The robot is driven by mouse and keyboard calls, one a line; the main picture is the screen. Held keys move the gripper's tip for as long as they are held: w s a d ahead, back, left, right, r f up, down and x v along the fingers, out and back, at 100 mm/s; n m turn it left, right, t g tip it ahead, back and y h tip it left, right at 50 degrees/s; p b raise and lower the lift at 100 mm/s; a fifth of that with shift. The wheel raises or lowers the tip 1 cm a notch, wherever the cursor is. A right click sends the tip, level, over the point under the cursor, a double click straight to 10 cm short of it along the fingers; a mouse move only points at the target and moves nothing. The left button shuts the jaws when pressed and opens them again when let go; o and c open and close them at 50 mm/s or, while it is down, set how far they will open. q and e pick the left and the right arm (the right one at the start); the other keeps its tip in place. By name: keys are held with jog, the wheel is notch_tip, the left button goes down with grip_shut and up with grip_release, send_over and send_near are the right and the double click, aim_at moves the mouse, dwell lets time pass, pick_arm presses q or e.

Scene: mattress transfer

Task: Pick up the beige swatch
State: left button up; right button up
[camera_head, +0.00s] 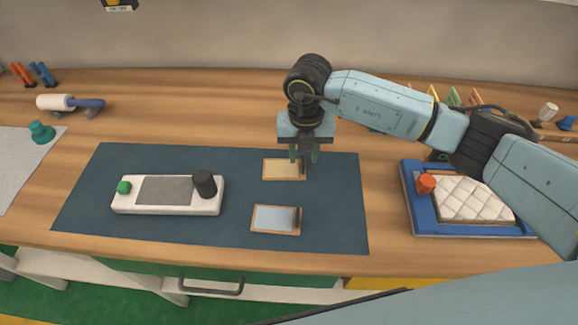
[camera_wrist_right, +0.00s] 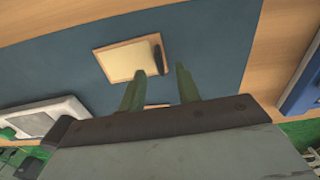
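The beige swatch (camera_head: 281,169) lies in a wooden-rimmed holder on the blue mat, at the mat's back right, with a dark strip along its right side. It also shows in the right wrist view (camera_wrist_right: 127,60), beyond the fingertips. My right gripper (camera_head: 304,158) is over the holder's right end; in the right wrist view its two green fingers (camera_wrist_right: 166,78) stand apart with nothing between them. One finger points near the dark strip; I cannot tell the height between them. My left gripper is not in view.
A second holder with a light blue swatch (camera_head: 273,219) lies in front. A white device with a green knob and black cylinder (camera_head: 168,196) sits left on the mat (camera_head: 120,160). A blue tray (camera_head: 411,190) with a quilted white pad (camera_head: 470,199) stands right.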

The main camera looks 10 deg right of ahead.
notch_tip(320, 180, down, 2)
jog(key=shift+f, duration=0.2)
grip_shut()
